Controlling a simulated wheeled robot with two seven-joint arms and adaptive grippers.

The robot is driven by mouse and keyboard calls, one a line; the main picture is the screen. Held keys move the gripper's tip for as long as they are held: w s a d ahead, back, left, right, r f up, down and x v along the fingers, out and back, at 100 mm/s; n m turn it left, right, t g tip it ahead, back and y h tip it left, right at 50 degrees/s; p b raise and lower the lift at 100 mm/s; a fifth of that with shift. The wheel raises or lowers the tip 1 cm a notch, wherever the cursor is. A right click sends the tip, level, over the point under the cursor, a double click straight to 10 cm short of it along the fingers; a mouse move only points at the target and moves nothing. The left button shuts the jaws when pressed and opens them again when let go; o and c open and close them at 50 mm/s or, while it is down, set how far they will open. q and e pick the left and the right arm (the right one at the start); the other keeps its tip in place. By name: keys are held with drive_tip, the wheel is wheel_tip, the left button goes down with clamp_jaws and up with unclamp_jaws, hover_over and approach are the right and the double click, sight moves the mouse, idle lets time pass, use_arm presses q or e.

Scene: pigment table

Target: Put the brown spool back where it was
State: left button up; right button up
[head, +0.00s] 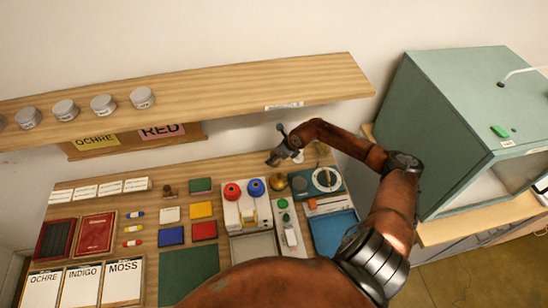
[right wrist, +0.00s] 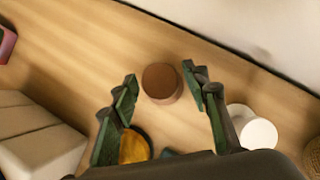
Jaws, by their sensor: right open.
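The brown spool (right wrist: 161,83) stands upright on the wooden table in the right wrist view, its round top facing the camera. It sits between and slightly beyond the fingertips of my right gripper (right wrist: 159,78), which is open and empty. No grip on the spool shows. In the head view my right gripper (head: 275,159) is at the back of the table, under the shelf's right part, and I cannot make out the spool there. My left gripper is not in view.
A white cylinder (right wrist: 257,133) stands right of the right finger, and a brass-coloured round thing (right wrist: 134,146) is by the left finger. A pale box (right wrist: 35,135) is at lower left. The shelf (head: 230,98) overhangs the back; a green cabinet (head: 440,120) stands right.

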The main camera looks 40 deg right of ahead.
drive_tip(key=v, duration=1.1)
drive_tip(key=shift+s+r, duration=0.15)
drive_tip(key=shift+r, duration=0.05)
idle(1.3)
